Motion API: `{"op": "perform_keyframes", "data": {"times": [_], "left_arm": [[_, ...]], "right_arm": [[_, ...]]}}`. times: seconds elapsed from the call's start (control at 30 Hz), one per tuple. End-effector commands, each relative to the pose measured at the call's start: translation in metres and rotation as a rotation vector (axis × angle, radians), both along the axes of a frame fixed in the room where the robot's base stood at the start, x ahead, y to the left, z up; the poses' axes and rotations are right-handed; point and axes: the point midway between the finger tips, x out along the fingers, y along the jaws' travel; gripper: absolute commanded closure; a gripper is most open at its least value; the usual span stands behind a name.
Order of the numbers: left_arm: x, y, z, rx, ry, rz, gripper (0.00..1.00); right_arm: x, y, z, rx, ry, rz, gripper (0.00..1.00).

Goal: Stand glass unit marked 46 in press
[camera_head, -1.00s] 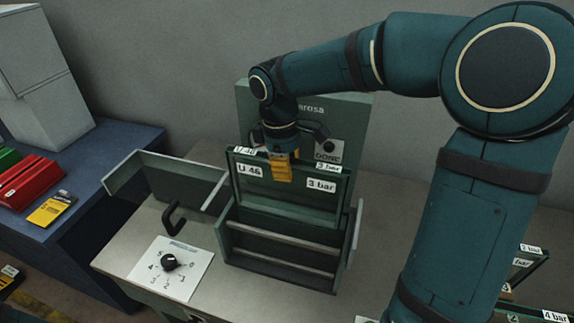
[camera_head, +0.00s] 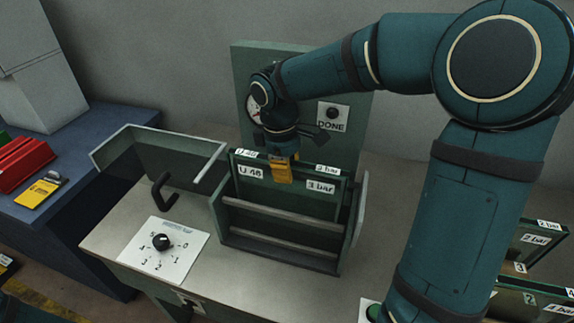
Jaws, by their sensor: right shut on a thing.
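The glass unit marked U 46 (camera_head: 295,183) has a dark green frame with "U 46" and "3 bar" labels. It stands upright, its lower part down inside the press (camera_head: 280,262), behind the front bars. My right gripper (camera_head: 282,176) is shut on the middle of its top edge, yellow fingers pointing down. Whether the unit's bottom edge touches the press floor is hidden. My left gripper is not in view.
A dial card (camera_head: 162,262) and a black handle (camera_head: 162,194) are left of the press, beside an open guard (camera_head: 180,150). A gauge and "DONE" lamp (camera_head: 332,114) are on the back panel. More framed units (camera_head: 530,245) stand at right. A blue bench (camera_head: 75,170) is at left.

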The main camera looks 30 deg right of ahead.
Motion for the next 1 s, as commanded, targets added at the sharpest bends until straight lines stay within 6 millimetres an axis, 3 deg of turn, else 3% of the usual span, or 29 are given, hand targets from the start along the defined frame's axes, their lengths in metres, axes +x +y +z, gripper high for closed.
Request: {"op": "perform_keyframes", "data": {"times": [0.5,1.0], "left_arm": [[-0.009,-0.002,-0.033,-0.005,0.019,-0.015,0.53],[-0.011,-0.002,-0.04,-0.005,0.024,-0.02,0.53]], "right_arm": [[0.001,0.0,-0.05,-0.001,-0.002,0.0,1.0],[0.001,0.0,-0.063,-0.001,-0.003,0.0,1.0]]}}
